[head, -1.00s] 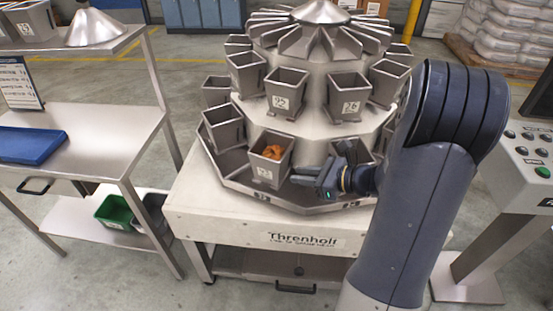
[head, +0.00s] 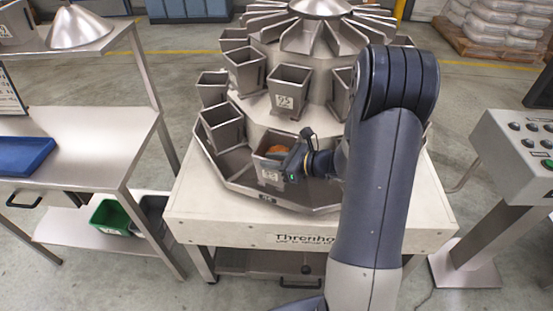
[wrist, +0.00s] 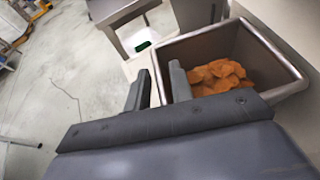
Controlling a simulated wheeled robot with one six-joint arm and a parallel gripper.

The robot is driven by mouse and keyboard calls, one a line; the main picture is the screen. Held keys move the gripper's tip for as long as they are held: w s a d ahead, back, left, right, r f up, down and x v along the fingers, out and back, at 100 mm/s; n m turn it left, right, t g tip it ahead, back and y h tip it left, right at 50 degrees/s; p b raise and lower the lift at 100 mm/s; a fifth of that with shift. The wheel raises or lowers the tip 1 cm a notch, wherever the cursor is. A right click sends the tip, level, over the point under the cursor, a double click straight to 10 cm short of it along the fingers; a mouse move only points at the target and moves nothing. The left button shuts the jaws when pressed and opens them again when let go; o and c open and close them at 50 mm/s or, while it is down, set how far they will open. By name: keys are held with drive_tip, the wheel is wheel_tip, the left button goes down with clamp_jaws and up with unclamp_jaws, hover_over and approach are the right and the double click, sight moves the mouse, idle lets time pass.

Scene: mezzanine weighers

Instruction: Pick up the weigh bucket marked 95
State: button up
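A grey metal weigh bucket (head: 288,87) on the upper tier of the round weigher has a label that seems to read 95. A lower-tier bucket (head: 271,164) holds orange pieces, and its label is too blurred to read surely. My gripper (head: 291,162) is at the right side of this lower bucket and partly covers it.
Other buckets (head: 222,126) ring the weigher close by. A steel table (head: 85,140) with a blue tray (head: 24,155) stands at left, a green bin (head: 110,214) on its lower shelf. A control console (head: 520,150) stands at right. Floor between is open.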

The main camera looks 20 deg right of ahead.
clamp_jaws()
idle(1.3)
